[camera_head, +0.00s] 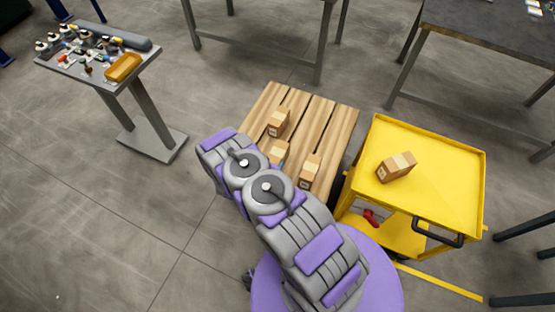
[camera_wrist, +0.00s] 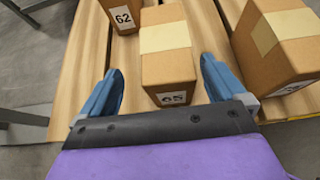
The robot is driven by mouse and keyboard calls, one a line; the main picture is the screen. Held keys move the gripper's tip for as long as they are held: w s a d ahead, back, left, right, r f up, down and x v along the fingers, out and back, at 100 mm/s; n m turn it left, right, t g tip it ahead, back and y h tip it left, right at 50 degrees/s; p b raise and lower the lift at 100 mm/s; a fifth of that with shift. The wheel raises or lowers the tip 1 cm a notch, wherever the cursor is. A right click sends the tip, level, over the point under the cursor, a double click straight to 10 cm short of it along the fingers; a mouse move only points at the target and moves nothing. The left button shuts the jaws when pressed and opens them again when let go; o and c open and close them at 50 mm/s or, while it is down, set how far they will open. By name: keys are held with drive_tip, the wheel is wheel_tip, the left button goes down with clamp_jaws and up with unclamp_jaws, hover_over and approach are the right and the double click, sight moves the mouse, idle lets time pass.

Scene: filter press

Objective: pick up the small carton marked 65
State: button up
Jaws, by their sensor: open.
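The small carton marked 65 (camera_wrist: 167,55) stands on the wooden pallet, brown with a pale tape strip on top; the lower part of its label is cut off by my gripper's body. In the head view the carton (camera_head: 279,150) is partly hidden by my arm. My gripper (camera_wrist: 162,72) is open, its two blue fingers on either side of the carton's near part, with visible gaps. Nothing is held. In the head view the fingers are mostly hidden behind my arm.
A carton marked 62 (camera_wrist: 122,14) stands behind to the left. Another carton (camera_wrist: 280,45) stands close on the right, near the right finger. The pallet (camera_head: 336,120) has bare slats around them. A yellow cart (camera_head: 450,190) bearing a carton (camera_head: 397,166) stands to the right.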

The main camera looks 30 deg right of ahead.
sight(276, 156)
drive_tip(key=shift+s+d+b+x, duration=0.15)
drive_tip(key=shift+b+x, duration=0.45)
drive_tip(key=shift+x, duration=0.95)
drive_tip(key=shift+s+d+b+x, duration=0.15)
drive_tip(key=shift+b+x, duration=0.4)
drive_tip(key=shift+x, duration=0.95)
drive_tip(key=c, duration=1.4)
drive_tip(key=shift+r, duration=0.15)
drive_tip(key=shift+c, duration=0.2)
